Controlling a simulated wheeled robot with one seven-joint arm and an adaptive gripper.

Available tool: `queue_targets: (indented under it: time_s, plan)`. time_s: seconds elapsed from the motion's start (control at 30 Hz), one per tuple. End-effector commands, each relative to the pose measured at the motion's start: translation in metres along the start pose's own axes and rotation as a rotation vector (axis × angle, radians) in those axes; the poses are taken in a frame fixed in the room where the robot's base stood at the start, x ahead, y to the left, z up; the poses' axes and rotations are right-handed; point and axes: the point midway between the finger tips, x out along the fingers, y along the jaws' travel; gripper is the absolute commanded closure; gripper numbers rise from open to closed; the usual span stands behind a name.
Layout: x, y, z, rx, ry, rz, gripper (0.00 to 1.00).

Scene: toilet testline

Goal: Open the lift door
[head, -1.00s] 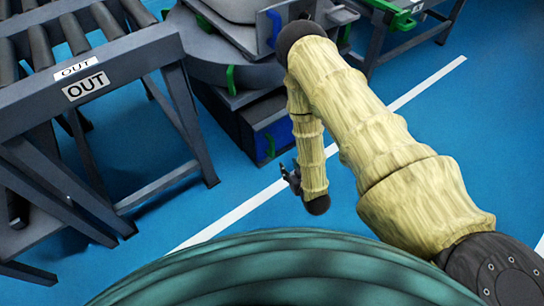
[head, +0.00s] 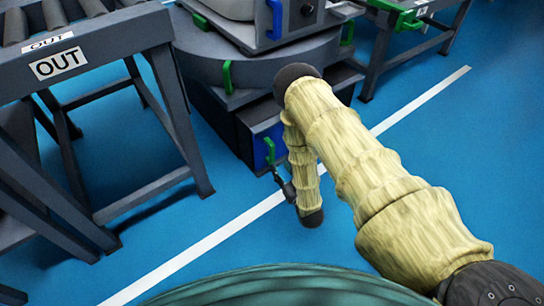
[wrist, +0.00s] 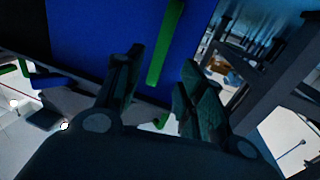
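The lift door looks to be the blue panel (head: 262,138) low on the dark grey machine, with a green upright handle (head: 270,151) on it. In the wrist view the blue panel (wrist: 90,40) fills the upper middle, and the green handle (wrist: 166,42) runs down between my fingers. My gripper (head: 280,180) is small and dark in the head view, just below and right of the handle. In the wrist view my gripper (wrist: 162,64) has its two fingers apart, with nothing held. I cannot tell whether the fingertips reach around the handle. My arm partly hides the panel's right side.
A roller conveyor table marked OUT (head: 58,63) stands at the left, its legs near the machine. Another table frame with a green part (head: 405,20) stands at the upper right. Blue floor with a white line (head: 215,238) is clear in front of the machine.

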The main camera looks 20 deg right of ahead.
Motion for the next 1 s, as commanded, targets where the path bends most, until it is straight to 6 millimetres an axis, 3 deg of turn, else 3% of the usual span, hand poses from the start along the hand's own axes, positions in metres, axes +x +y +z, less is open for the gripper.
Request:
queue_targets:
  time_s: [0.3, 0.5, 1.0]
  plan:
    - [0.053, -0.001, 0.003, 0.000, 0.002, -0.001, 0.61]
    - [0.076, 0.000, 0.002, 0.000, 0.001, -0.001, 0.61]
    - [0.088, 0.000, 0.000, 0.000, -0.001, 0.000, 0.63]
